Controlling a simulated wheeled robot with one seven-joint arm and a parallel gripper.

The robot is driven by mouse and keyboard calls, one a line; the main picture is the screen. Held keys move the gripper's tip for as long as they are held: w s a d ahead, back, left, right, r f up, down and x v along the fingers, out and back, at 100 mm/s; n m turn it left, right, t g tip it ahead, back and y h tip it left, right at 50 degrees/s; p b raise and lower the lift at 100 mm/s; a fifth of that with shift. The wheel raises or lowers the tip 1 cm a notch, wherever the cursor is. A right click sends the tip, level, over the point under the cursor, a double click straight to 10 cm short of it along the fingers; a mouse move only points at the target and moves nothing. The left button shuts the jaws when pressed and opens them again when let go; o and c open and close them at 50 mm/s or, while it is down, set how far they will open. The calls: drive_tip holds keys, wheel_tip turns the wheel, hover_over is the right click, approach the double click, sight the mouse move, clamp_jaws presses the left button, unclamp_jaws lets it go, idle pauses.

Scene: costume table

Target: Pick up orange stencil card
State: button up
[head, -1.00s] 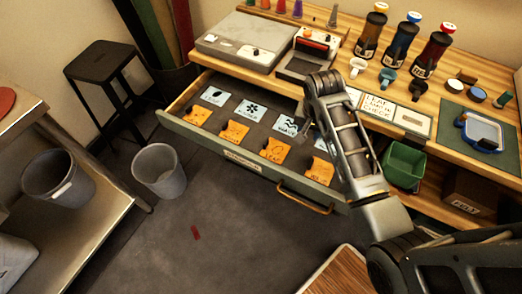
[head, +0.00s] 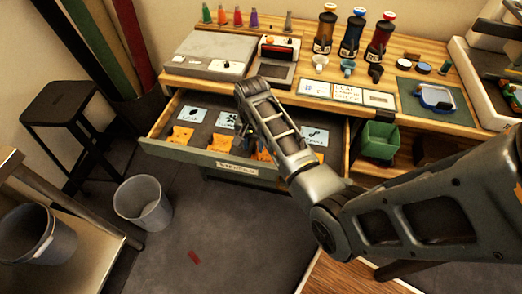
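Several orange stencil cards lie in a row along the front of the open drawer (head: 196,157). The leftmost orange card (head: 181,136) and the second orange card (head: 222,143) show clearly. The third orange card (head: 262,151) is partly covered by my arm, and another orange card (head: 312,157) shows to the right of it. My gripper (head: 244,131) points down over the middle of the drawer, near the second and third orange cards. Its fingers are small and dark, so I cannot tell their opening or any contact.
Light blue cards, such as the left one (head: 191,114), lie behind the orange row. The wooden worktable (head: 420,65) carries bottles and a grey case (head: 212,53). A green bin (head: 379,140) sits right of the drawer. A grey bucket (head: 143,203) and black stool (head: 60,110) stand left.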

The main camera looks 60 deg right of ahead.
drive_tip(key=shift+f, duration=0.6)
clamp_jaws()
